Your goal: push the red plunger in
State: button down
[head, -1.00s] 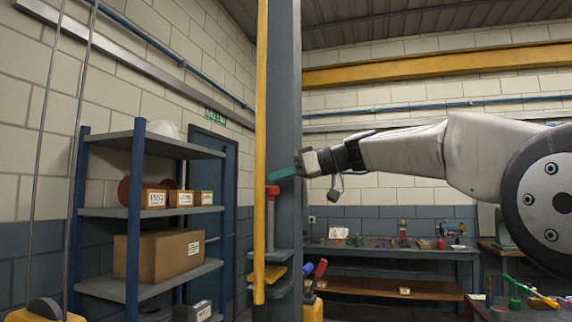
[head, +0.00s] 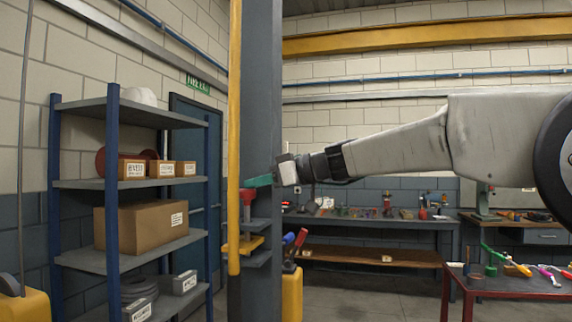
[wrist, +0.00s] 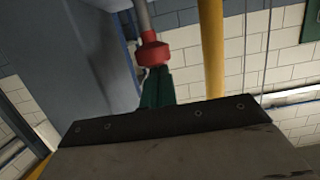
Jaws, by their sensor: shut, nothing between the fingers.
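The red plunger (head: 248,190) stands upright on the grey bracket (head: 258,224) at the grey post, with a short length of stem showing below its head.
A yellow pole (head: 234,120) runs close beside the plunger, left of the fingers. The grey post (head: 263,90) is right behind. A shelf rack (head: 85,258) stands at left, a workbench (head: 425,222) at the back and a red table (head: 510,288) at lower right.

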jog(key=shift+f, duration=0.2)
jog(key=s+d+r, duration=0.2)
jog(key=d+r, duration=0.4)
jog(key=d, duration=0.3)
jog(key=shift+d+r, duration=0.25)
jog(key=shift+r, duration=0.15)
dwell(0.3)
